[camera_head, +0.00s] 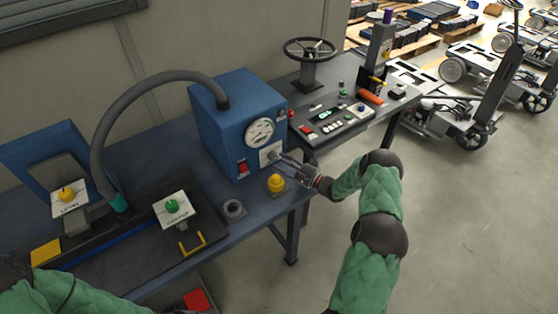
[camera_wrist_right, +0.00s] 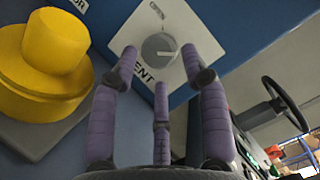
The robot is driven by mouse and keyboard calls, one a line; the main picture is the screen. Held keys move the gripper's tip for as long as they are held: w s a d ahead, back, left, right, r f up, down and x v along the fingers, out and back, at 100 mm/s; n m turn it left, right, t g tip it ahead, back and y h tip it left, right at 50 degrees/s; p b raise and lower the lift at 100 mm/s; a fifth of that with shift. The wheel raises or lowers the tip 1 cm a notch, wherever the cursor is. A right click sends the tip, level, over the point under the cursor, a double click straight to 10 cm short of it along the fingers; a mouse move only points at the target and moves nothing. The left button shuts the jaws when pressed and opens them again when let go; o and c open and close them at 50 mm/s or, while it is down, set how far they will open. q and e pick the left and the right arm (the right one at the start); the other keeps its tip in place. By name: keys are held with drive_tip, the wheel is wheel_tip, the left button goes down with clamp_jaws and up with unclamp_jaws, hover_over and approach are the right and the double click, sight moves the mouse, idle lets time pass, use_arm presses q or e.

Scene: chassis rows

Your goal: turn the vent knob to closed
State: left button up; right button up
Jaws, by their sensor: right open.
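The vent knob (camera_wrist_right: 160,47) is a small grey dial on a white plate (camera_wrist_right: 193,28) marked "VENT". Its white pointer line points to the right in the wrist view. In the head view the plate (camera_head: 270,155) sits low on the front of the blue box (camera_head: 236,120), with the knob mostly hidden by my fingers. My right gripper (camera_wrist_right: 158,66) is open, its purple-grey fingers spread just in front of the knob, with one on each side in the picture and a third below. It also shows in the head view (camera_head: 284,161). My left gripper is out of view.
A yellow button (camera_wrist_right: 45,60) stands close to the left of my right fingers; it also shows in the head view (camera_head: 276,183). The box carries a gauge (camera_head: 260,132) and a red switch (camera_head: 243,168). A control panel (camera_head: 335,122) and handwheel (camera_head: 311,50) stand to the right.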

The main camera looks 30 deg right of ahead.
drive_tip(key=v, duration=0.9)
drive_tip(key=shift+s+d, duration=0.1)
drive_tip(key=shift+s, duration=0.15)
